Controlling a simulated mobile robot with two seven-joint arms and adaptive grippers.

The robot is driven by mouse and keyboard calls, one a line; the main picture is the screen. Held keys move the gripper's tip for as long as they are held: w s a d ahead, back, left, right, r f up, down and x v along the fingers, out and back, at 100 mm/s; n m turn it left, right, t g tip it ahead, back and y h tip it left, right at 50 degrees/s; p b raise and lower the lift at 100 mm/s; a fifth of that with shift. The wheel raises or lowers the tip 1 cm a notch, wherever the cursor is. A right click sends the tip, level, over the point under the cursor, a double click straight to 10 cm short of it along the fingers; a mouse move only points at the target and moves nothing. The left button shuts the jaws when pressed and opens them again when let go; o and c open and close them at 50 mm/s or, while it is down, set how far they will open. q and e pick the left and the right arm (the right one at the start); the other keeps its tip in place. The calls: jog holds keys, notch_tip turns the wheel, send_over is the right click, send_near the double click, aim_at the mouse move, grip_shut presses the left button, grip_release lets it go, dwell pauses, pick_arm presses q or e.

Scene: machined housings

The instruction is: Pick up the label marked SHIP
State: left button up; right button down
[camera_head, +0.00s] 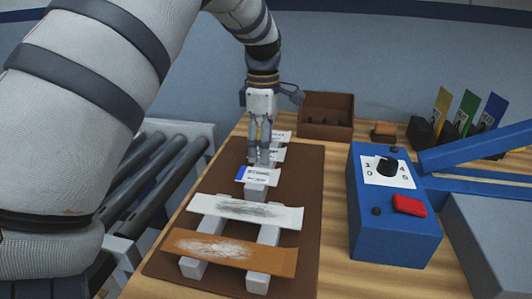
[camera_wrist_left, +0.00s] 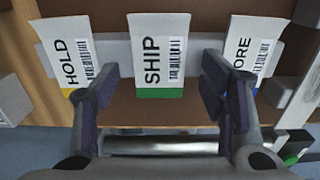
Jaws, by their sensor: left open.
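The SHIP label (camera_wrist_left: 159,62), white with a green edge and a barcode, stands in the middle of the left wrist view, between the HOLD label (camera_wrist_left: 68,58) and the STORE label (camera_wrist_left: 243,62). My left gripper (camera_wrist_left: 159,75) is open, with one finger on each side of the SHIP label and visible space between each finger and its edges. In the head view my left gripper (camera_head: 259,160) points down over the row and partly hides the middle label (camera_head: 279,154). The STORE label (camera_head: 258,176) shows in front. My right gripper is not in view.
A brown mat (camera_head: 165,258) carries a white strip (camera_head: 245,211) and an orange strip (camera_head: 225,251) on pale bars. A blue box (camera_head: 390,235) with a dial and red button stands right. A brown bin (camera_head: 326,113) is behind; rollers (camera_head: 160,190) run at left.

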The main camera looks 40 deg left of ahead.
pick_arm(q)
jog(key=shift+f, duration=0.25)
dwell(0.6)
jog(key=c, duration=1)
